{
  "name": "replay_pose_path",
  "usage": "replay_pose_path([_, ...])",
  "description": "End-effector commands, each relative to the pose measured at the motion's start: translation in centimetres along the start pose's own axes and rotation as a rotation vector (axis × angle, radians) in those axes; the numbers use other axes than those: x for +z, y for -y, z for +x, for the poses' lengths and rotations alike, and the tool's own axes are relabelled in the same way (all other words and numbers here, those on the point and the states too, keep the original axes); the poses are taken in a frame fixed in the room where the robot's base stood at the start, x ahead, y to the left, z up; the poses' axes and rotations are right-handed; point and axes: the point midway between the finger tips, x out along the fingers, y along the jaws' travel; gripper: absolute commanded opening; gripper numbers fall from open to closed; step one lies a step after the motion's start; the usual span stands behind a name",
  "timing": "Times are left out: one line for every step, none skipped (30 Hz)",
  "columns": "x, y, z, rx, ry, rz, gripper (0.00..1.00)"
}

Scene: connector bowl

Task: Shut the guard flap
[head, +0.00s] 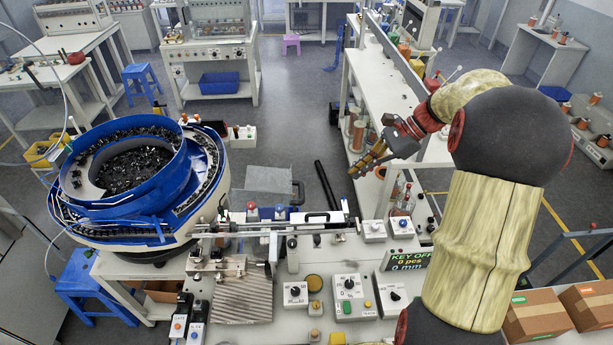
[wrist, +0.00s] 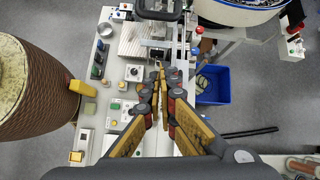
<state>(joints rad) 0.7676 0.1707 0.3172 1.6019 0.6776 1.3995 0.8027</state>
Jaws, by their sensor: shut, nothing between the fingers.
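A grey see-through panel (head: 266,180) with a dark handle at its right side, which looks like the guard flap, stands raised behind the feed track in the head view. A dark rounded frame (wrist: 160,10), probably the same flap, is cut off at the top edge of the wrist view. My gripper (head: 356,172) is to the right of the panel and apart from it, in the air. Its yellow fingers are shut and empty; the fingertips (wrist: 160,72) meet in the wrist view over the bench. The flap's hinge is not clear.
A blue bowl feeder (head: 140,170) full of dark parts stands left of the bench. A track (head: 270,228) runs right from it. A blue bin (wrist: 213,86) sits below.

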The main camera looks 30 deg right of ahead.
Motion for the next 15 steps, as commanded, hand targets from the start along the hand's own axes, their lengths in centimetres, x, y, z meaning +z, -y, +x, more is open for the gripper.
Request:
replay_pose_path([0.6, 0.1, -0.3, -0.003, 0.017, 0.034, 0.0])
replay_pose_path([0.8, -0.1, -0.3, 0.001, 0.028, 0.057, 0.0])
replay_pose_path([1.1, -0.2, -0.3, 0.005, 0.039, 0.083, 0.0])
replay_pose_path([1.3, -0.3, -0.3, 0.008, 0.043, 0.099, 0.0])
replay_pose_path([1.4, -0.3, -0.3, 0.011, 0.045, 0.113, 0.0])
replay_pose_path([1.4, -0.4, -0.3, 0.015, 0.047, 0.128, 0.0])
replay_pose_path([1.4, -0.3, -0.2, 0.017, 0.047, 0.136, 0.0])
replay_pose_path([1.4, -0.3, -0.1, 0.017, 0.047, 0.143, 0.0])
replay_pose_path([1.4, -0.3, 0.1, 0.017, 0.047, 0.148, 0.0])
replay_pose_path([1.4, -0.3, 0.4, 0.018, 0.047, 0.149, 0.0])
replay_pose_path([1.5, -0.4, 0.6, 0.018, 0.047, 0.15, 0.0])
replay_pose_path([1.5, -0.4, 1.1, 0.019, 0.047, 0.149, 0.0])
replay_pose_path([1.5, -0.4, 1.5, 0.02, 0.047, 0.148, 0.0])
replay_pose_path([1.6, -0.4, 2.0, 0.02, 0.046, 0.148, 0.0])
replay_pose_path([1.6, -0.5, 2.7, 0.022, 0.047, 0.147, 0.0])
